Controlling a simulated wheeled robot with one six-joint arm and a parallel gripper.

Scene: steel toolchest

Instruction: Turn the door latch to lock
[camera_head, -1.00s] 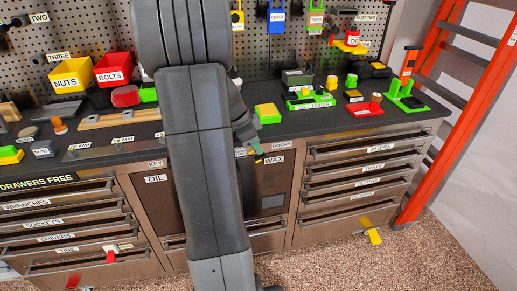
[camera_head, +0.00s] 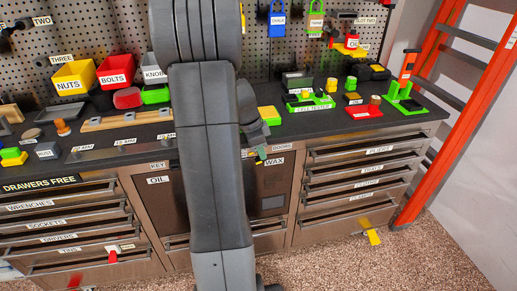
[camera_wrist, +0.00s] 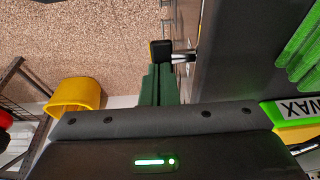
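The wrist view shows a small black knob with a yellow face (camera_wrist: 160,49) on a metal stem, standing out from a dark upright panel. It appears to be the door latch. My gripper (camera_wrist: 159,70) has dark green fingers side by side with no clear gap, just short of the knob; nothing shows between them. In the head view my gripper (camera_head: 262,154) is in front of the top of the cabinet door (camera_head: 273,183), beside the WAX label (camera_head: 274,161). My arm hides much of the door area, and the latch is not clear there.
The bench top (camera_head: 210,130) carries green, red and yellow items above the doors. Drawer stacks flank the doors, and a red drawer tag (camera_head: 112,256) hangs at lower left. An orange ladder (camera_head: 440,110) stands at right. The floor in front is mostly clear.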

